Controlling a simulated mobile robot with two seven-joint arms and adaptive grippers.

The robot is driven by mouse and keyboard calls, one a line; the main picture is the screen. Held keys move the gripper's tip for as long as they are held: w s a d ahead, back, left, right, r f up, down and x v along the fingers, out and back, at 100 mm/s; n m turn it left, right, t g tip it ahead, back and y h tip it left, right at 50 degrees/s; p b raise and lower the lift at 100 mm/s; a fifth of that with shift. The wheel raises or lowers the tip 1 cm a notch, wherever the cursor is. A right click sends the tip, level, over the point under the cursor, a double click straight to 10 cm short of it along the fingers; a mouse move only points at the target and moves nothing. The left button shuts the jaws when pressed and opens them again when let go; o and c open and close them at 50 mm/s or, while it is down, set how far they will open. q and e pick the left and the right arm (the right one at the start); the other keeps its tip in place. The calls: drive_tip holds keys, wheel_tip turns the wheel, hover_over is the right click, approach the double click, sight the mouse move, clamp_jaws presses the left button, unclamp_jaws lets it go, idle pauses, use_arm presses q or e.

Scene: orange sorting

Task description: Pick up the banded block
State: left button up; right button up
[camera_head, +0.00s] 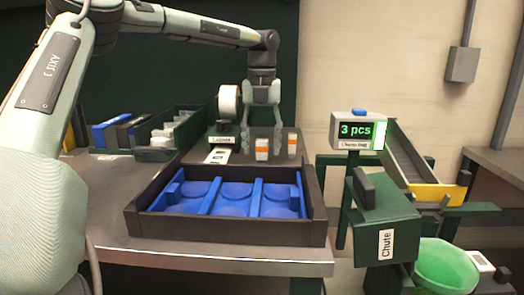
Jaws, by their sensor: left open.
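Two small white-and-orange blocks stand on the back of the table behind the black tray. One block (262,150) is at the left and the other block (292,144) is just to its right; each shows an orange part and a white part. My left gripper (263,143) points straight down with its fingers apart. The left block shows between its fingertips; I cannot tell whether they touch it. My right gripper is not in view.
A black tray (228,229) with blue round-pocketed inserts fills the table's front. A label printer (222,138) stands left of the blocks, with dark bins (157,152) farther left. A green chute box (385,215) and green bowl (445,262) are at the right.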

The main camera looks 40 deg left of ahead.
use_arm(q)
clamp_jaws()
idle(0.3)
drive_tip(key=shift+r, duration=0.2)
